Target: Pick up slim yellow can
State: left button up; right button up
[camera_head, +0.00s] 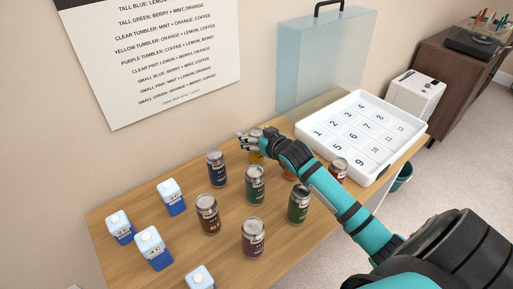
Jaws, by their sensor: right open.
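A slim yellow can (256,158) stands near the back edge of the wooden table, in the back row of cans. My right gripper (243,141) is at its upper part and covers much of it. The gripper is open, with its fingers pointing left. The view does not show clearly whether the fingers touch the can or are around it. My left gripper is not in view.
Dark blue (216,170), green (255,186), dark green (298,205), brown (208,216), maroon (253,240) and red (338,168) cans stand close by. My right forearm partly hides an orange one. Blue-white cartons (172,198) stand left. A white numbered tray (390,170) is right.

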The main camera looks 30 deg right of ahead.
grip_shut()
dwell(0.4)
